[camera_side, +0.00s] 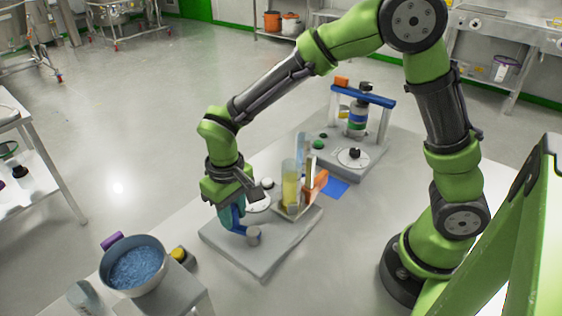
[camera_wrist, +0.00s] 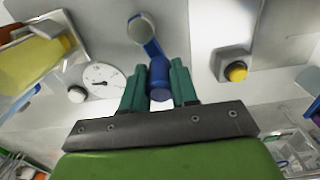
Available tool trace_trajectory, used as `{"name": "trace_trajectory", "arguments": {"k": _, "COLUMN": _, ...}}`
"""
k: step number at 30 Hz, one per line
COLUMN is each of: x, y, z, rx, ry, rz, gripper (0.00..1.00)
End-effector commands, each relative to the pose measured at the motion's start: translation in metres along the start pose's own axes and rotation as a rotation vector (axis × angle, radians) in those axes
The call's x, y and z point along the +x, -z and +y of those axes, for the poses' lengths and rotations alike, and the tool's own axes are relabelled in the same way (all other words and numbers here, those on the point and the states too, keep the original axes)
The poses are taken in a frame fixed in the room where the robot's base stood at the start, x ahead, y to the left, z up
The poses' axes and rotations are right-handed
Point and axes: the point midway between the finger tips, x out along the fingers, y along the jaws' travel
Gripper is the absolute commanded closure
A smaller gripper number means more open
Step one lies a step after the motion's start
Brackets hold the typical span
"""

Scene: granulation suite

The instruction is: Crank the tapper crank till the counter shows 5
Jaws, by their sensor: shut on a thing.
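The tapper crank has a grey hub (camera_side: 254,236) and a blue arm on a grey base plate (camera_side: 232,248). In the wrist view its hub (camera_wrist: 140,27) is at the top, and its blue handle (camera_wrist: 158,75) stands between my fingers. My gripper (camera_side: 232,215) points down at the handle, and its teal fingers (camera_wrist: 160,80) are closed around it from both sides. A round white dial with a dark pointer (camera_wrist: 103,78), likely the counter, lies left of the fingers. The same dial (camera_side: 259,203) is partly hidden by my gripper in the side view. Its reading is too small to tell.
A clear cylinder with yellow contents (camera_side: 291,188) and an orange block (camera_side: 316,185) stand behind the crank. A blue-filled bowl (camera_side: 137,268) and a yellow button (camera_side: 178,254) are at front left. Another device with a blue crossbar (camera_side: 365,96) stands at the back.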

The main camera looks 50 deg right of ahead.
Motion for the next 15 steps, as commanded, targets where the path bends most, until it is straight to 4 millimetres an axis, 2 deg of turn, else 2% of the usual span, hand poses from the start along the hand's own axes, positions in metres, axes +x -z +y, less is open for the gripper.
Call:
{"name": "trace_trajectory", "arguments": {"k": 5, "x": 0.002, "y": -0.003, "z": 0.002, "rx": 0.001, "ry": -0.002, "rz": -0.01, "gripper": 0.91}}
{"name": "trace_trajectory", "arguments": {"k": 15, "x": 0.003, "y": -0.003, "z": 0.023, "rx": 0.001, "ry": -0.002, "rz": -0.013, "gripper": 0.91}}
